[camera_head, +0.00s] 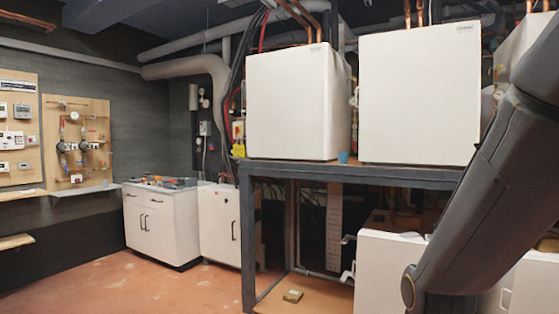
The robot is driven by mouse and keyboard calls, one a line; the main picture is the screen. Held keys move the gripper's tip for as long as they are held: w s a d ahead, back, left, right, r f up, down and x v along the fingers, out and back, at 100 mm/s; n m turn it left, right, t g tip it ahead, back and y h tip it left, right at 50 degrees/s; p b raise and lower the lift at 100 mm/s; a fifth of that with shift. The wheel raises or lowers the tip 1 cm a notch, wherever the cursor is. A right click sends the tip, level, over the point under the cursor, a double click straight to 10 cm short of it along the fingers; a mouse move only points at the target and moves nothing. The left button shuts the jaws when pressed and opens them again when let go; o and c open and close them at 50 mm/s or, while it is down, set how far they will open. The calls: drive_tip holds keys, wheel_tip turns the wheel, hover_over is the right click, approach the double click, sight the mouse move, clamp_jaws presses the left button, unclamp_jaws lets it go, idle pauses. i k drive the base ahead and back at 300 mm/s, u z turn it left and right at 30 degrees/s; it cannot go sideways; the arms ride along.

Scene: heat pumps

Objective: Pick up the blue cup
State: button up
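A small blue cup (343,157) stands on the grey metal rack's top shelf (300,168), near its front edge. It sits in the gap between two large white heat pump units. It looks upright, but it is small in the picture. My dark grey arm crosses the right side of the view, well to the right of the cup. My gripper is outside the frame, so its state does not show.
The white units (292,105) and (420,95) stand close on both sides of the cup. White cabinets (162,222) stand against the back wall. A small box (292,296) lies on the wooden lower board. The reddish floor at the left is clear.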

sight(344, 156)
drive_tip(key=u, duration=0.6)
drive_tip(key=i, duration=0.85)
drive_tip(key=u, duration=0.55)
drive_tip(key=i, duration=1)
drive_tip(key=z, duration=0.7)
drive_tip(key=i, duration=0.85)
drive_tip(key=z, duration=0.75)
